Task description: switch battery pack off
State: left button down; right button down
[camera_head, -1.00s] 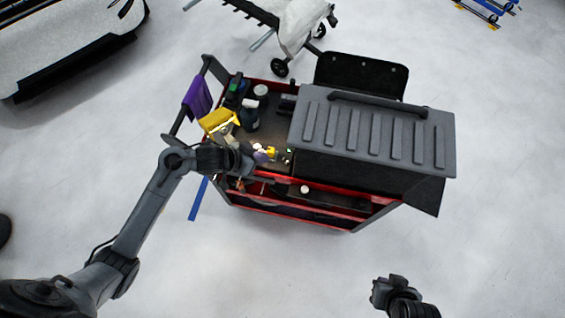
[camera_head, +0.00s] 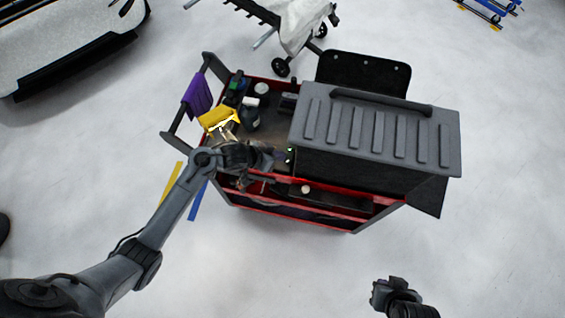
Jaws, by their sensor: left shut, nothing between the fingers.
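No object is plainly recognisable as the battery pack. A small green light (camera_head: 290,149) shows on the cart top, at the left edge of the large grey ribbed case (camera_head: 375,130); I cannot tell whether it belongs to the pack. My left gripper (camera_head: 268,158) is over the front part of the cart top, just left of the light. It is shut with nothing in it, and its fingertips are dark and hard to make out. My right gripper (camera_head: 385,291) is low over the floor in front of the cart, and its jaws are unclear.
The red-edged cart (camera_head: 305,209) carries a yellow item (camera_head: 217,118), a dark bottle (camera_head: 250,118) and other small things at back left. A purple cloth (camera_head: 197,95) hangs on its left handle. A white round piece (camera_head: 305,189) sits on a lower shelf.

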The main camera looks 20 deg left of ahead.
aim_at(290, 162)
pick_arm(q)
jog(key=shift+w+d+f+b, duration=0.1)
jog(key=shift+w+d+f, duration=0.1)
jog(key=shift+f, duration=0.7)
jog(key=shift+w+d+f+b, duration=0.15)
jog(key=shift+d+f, duration=0.1)
jog(key=shift+f, duration=0.6)
jog(key=shift+w+d+f+b, duration=0.1)
jog(key=shift+d+f, duration=0.1)
jog(key=shift+f, duration=0.7)
pick_arm(e)
jog(key=shift+f, duration=0.5)
